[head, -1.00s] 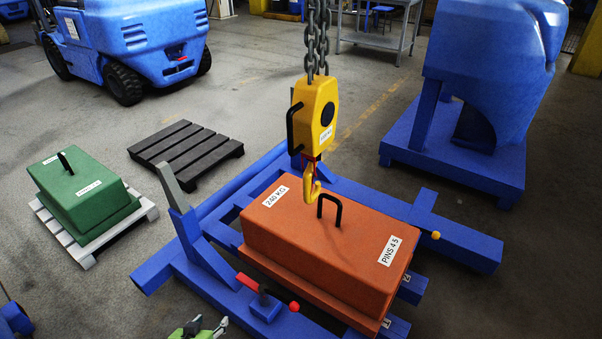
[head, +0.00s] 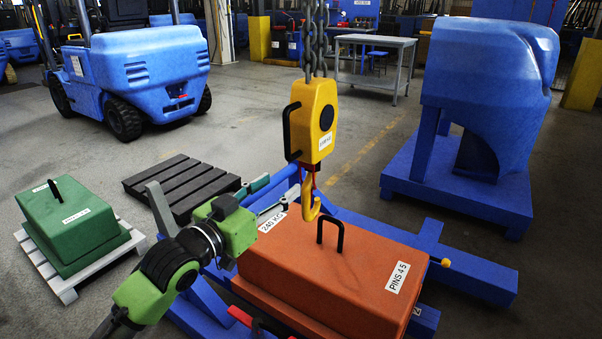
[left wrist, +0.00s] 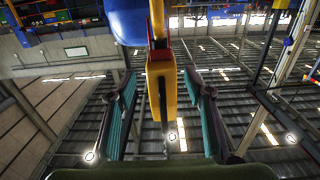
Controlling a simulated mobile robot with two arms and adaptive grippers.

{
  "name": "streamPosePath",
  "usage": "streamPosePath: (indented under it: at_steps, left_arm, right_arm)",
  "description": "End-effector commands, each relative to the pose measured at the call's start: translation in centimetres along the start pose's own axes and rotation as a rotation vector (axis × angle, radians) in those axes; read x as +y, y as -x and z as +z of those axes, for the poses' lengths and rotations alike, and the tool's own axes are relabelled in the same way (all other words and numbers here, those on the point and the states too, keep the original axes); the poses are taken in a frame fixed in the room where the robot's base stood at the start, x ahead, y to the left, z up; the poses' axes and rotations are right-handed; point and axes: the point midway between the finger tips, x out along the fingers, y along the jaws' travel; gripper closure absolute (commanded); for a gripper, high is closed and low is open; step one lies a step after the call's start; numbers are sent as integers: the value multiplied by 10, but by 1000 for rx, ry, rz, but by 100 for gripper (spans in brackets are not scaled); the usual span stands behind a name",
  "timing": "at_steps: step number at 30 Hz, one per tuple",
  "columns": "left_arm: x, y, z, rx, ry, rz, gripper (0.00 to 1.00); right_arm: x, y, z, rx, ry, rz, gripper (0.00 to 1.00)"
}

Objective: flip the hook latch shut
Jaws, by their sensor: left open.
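The yellow crane hook (head: 311,207) hangs under a yellow hoist block (head: 321,118), just above and behind the black handle (head: 331,232) of the orange weight. The red latch (head: 308,183) is at the top of the hook's throat; how far it stands open is too small to tell. My left gripper (head: 278,193) is open and empty, left of the hook, with its fingers pointing toward it. In the left wrist view, the open fingers (left wrist: 162,115) stand either side of the yellow block (left wrist: 162,82), with the red latch (left wrist: 160,46) beyond their tips. My right gripper is not in view.
The orange weight (head: 335,267) sits on a blue frame (head: 460,265). A green weight (head: 70,225) on a white pallet, a dark pallet (head: 180,185) and a blue forklift (head: 135,75) are at left. A blue fixture (head: 480,110) stands at right. Chains (head: 313,40) hang above.

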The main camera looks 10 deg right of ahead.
Motion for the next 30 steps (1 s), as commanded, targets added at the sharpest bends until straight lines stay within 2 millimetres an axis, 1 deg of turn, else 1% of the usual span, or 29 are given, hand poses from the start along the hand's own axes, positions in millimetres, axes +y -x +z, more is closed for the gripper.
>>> streamPosePath:
  at_steps: [1, 6, 9, 13, 19, 28, 29, 30]
  left_arm:
    - [1, -13, 0, 2, 0, 1, 53]
    - [0, -49, 0, 0, -1, 0, 53]
    - [0, -67, 1, 0, 0, 0, 53]
    - [0, -84, 1, 0, 0, -1, 53]
    - [0, -97, 1, 0, -2, -1, 53]
    - [0, -99, 1, 0, -1, -1, 53]
    - [0, -99, 1, 0, -1, -1, 58]
    - [0, -99, 1, 0, -1, -1, 68]
  right_arm:
    - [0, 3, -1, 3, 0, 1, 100]
    - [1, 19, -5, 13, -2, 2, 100]
    - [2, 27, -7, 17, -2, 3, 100]
    - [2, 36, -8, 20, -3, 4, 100]
    - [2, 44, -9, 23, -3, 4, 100]
    - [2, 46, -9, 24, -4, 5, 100]
    - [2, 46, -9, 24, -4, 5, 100]
    - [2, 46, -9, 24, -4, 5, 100]
